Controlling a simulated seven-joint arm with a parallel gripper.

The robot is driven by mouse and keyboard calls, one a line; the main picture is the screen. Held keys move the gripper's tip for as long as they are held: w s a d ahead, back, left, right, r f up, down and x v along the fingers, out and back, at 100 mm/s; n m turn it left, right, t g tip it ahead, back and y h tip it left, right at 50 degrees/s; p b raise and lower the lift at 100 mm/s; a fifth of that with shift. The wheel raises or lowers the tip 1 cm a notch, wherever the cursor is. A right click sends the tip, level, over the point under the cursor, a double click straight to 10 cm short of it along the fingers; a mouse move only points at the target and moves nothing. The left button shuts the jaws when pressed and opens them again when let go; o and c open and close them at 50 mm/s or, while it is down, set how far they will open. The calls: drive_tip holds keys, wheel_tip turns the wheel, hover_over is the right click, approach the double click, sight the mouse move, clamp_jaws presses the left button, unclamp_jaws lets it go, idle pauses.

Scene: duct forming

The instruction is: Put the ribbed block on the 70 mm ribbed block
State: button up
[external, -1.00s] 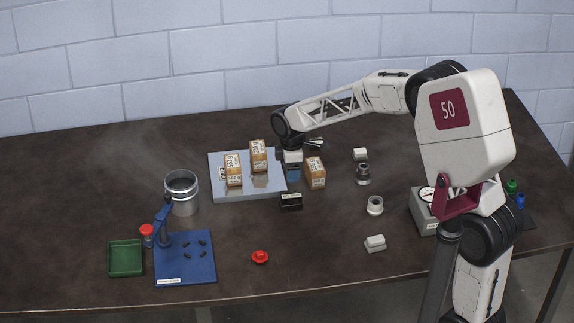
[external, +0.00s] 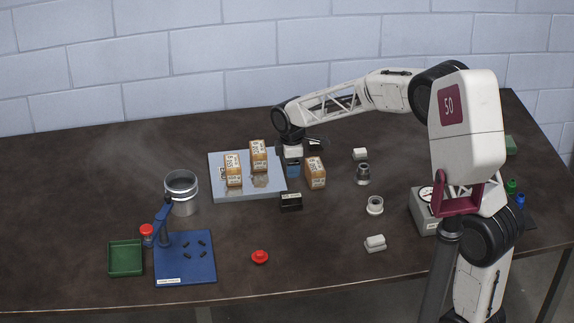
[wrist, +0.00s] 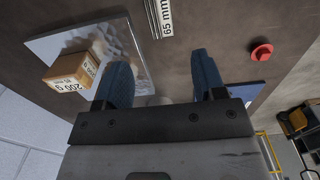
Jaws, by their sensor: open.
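No block has ribs that I can make out, and no 70 mm label is readable. A tan block with labels (external: 315,174) stands just right of my gripper (external: 293,171). Two more tan blocks, front (external: 233,171) and rear (external: 258,156), stand on the grey plate; the wrist view shows a tan block marked 200 g (wrist: 72,72) on it. A dark block (external: 291,203) lies in front of my gripper; a 65 mm label (wrist: 160,18) shows in the wrist view. My gripper's blue fingers (wrist: 163,75) are apart and hold nothing I can see, near the plate's right edge.
The grey plate (external: 240,193) lies left of my gripper. Metal can (external: 182,194), blue board (external: 185,268), green tray (external: 125,259) and red knob (external: 260,257) are farther left and forward. White and grey small parts (external: 375,205) stand at right. The front middle table is mostly clear.

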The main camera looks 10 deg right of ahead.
drive_tip(key=s+d+r+m+t, duration=0.1)
drive_tip(key=s+d+r+m, duration=0.45)
drive_tip(key=d, duration=0.65)
drive_tip(key=s+d+r+m, duration=0.3)
drive_tip(key=s+d+r, duration=0.45)
drive_tip(key=d, duration=0.35)
drive_tip(key=s+d+m, duration=0.5)
drive_tip(key=s+d, duration=0.2)
drive_tip(key=s, duration=0.4)
drive_tip(key=s+d+f+m+t, duration=0.1)
drive_tip(key=s+d+m, duration=0.3)
drive_tip(key=s+d, duration=0.4)
drive_tip(key=s, duration=0.4)
drive_tip(key=shift+d+m+t, duration=0.2)
drive_tip(key=shift+m+t, duration=0.1)
drive_tip(key=shift+m, duration=0.05)
